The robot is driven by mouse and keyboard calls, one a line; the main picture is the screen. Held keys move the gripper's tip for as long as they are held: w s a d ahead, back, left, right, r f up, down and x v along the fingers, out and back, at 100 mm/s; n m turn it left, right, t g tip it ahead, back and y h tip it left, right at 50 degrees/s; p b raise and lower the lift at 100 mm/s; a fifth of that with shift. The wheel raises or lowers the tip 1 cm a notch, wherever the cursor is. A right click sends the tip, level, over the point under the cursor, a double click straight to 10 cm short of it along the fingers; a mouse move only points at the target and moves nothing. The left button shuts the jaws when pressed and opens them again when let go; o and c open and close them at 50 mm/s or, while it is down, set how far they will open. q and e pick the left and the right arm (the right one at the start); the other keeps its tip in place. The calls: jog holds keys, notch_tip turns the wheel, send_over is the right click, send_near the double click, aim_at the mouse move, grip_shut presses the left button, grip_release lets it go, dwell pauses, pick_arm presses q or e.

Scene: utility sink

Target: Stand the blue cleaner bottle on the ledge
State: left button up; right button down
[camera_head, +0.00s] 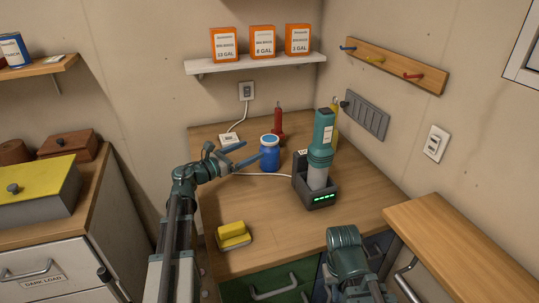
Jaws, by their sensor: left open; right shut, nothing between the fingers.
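The blue cleaner bottle (270,157), with a white cap, stands upright on the wooden counter, left of the dark charging dock. My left gripper (250,151) is open at the bottle's left side, its fingers pointing toward it. The near finger overlaps the bottle's edge in the picture; I cannot tell whether they touch. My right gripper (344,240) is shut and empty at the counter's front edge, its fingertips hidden. A white wall shelf (255,64) carries orange boxes. A raised wooden ledge (455,245) at right is bare.
The dock (316,199) holds a teal handheld tool (321,140). A red bottle (279,121) stands behind the blue one; a yellow item (334,132) is behind the tool. A yellow sponge (233,234) lies in front. A white cable crosses the counter. The front middle is clear.

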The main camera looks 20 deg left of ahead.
aim_at(277, 137)
pick_arm(q)
jog(key=x, duration=0.5)
jog(key=shift+a, duration=0.1)
jog(key=x, duration=0.5)
jog(key=shift+w, duration=0.2)
jog(key=shift+s, duration=0.1)
jog(key=shift+c, duration=0.3)
grip_shut()
